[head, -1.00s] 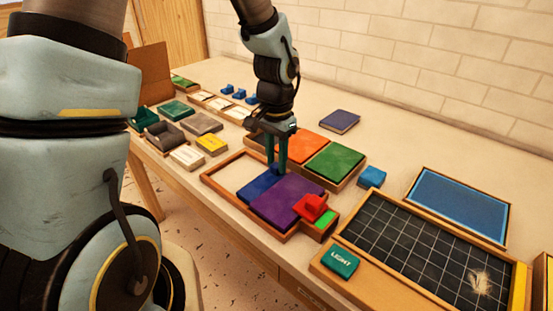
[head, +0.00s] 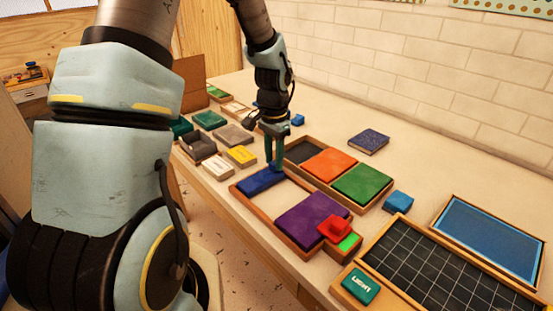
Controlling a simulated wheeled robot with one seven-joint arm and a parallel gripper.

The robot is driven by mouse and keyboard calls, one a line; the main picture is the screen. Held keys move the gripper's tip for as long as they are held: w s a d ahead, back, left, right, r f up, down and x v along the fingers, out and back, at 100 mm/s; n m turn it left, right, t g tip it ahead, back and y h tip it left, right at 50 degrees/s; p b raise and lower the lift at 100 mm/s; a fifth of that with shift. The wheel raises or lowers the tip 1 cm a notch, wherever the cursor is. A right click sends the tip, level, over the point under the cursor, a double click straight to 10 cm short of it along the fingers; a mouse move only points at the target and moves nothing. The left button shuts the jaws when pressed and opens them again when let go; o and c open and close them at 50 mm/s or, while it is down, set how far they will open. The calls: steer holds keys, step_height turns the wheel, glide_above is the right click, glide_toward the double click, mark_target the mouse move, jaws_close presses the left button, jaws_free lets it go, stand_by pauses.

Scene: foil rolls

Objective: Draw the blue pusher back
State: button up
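The blue pusher (head: 259,181) is a flat blue bar lying across the left end of a wooden-rimmed tray (head: 273,220). A small blue upright part shows at its far end, between my fingertips. My gripper (head: 275,162) points down there, its two fingers close together around that part, and it looks shut on it. A purple block (head: 313,217) lies at the tray's right end. Bare pale tray floor shows between the pusher and the purple block. The exact finger contact is small and partly hidden.
A red piece (head: 335,228) and a green piece (head: 349,242) sit at the tray's right corner. Behind the tray, a wooden box holds orange (head: 327,164) and green blocks (head: 362,182). Several small boxes lie to the left. A gridded black board (head: 440,272) is at right.

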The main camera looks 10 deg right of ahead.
steer(key=o, duration=0.4)
steer(key=shift+w+a, duration=0.1)
steer(key=shift+w, duration=0.05)
steer(key=shift+o, duration=0.2)
step_height(320, 180, up, 11)
steer(key=b, duration=0.2)
steer(key=s+a+f+n, duration=0.2)
steer(key=s+a+n, duration=0.2)
steer(key=a, duration=0.6)
steer(key=s+a+f+n+t, duration=0.1)
steer(key=s+a+n, duration=0.3)
steer(key=a+n, duration=0.3)
steer(key=a, duration=0.3)
steer(key=shift+s+f+t, duration=0.3)
steer(key=shift+s+f, duration=0.05)
steer(key=shift+s, duration=0.05)
